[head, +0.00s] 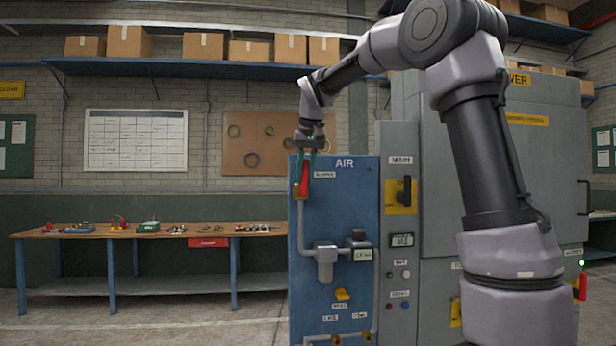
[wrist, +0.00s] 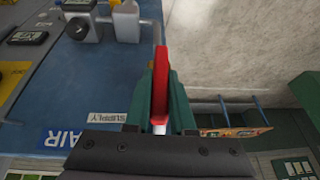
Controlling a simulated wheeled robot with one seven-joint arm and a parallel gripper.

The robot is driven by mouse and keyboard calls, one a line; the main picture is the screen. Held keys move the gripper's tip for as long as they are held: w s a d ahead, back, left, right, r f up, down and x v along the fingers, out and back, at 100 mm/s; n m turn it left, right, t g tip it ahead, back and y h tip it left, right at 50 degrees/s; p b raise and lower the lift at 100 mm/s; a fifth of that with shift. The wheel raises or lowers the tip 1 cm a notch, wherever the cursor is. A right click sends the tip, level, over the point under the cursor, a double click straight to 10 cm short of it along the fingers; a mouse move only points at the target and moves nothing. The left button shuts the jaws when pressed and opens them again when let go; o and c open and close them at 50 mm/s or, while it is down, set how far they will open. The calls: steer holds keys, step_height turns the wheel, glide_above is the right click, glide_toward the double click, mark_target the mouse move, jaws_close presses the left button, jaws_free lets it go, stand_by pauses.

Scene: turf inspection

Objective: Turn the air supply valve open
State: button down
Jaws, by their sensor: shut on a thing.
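The air supply valve has a red lever handle (head: 304,179) at the upper left of the blue AIR panel (head: 340,215). In the head view the handle stands roughly upright above a brass-coloured valve body (head: 299,192), beside the SUPPLY label (head: 324,174). My gripper (head: 306,158) comes down on the handle from above. In the wrist view the green fingers of my gripper (wrist: 161,100) are closed on both sides of the red handle (wrist: 161,75). The fingers hide part of the handle.
A grey pipe runs down from the valve to a regulator (head: 326,262) and gauge (head: 361,248). A workbench (head: 150,234) with small parts is to the left.

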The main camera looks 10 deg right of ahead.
steer(key=shift+a+f+h, duration=0.2)
steer(key=shift+h, duration=0.3)
steer(key=c, duration=0.8)
jaws_free()
steer(key=shift+o, duration=0.2)
steer(key=shift+r, duration=0.1)
steer(key=shift+r, duration=0.1)
steer(key=v, duration=1)
steer(key=shift+r, duration=0.3)
steer(key=shift+s, duration=0.2)
steer(key=s+d+f+m+t+y, duration=0.1)
steer(key=s+d+f, duration=0.4)
steer(key=s+f, duration=0.5)
steer(key=s+d+f+m+t+y, duration=0.1)
steer(key=s+d+f+m, duration=0.2)
steer(key=s+d+f, duration=0.3)
steer(key=s+f, duration=0.4)
steer(key=s, duration=0.5)
steer(key=shift+f+t, duration=0.3)
steer(key=shift+f, duration=0.05)
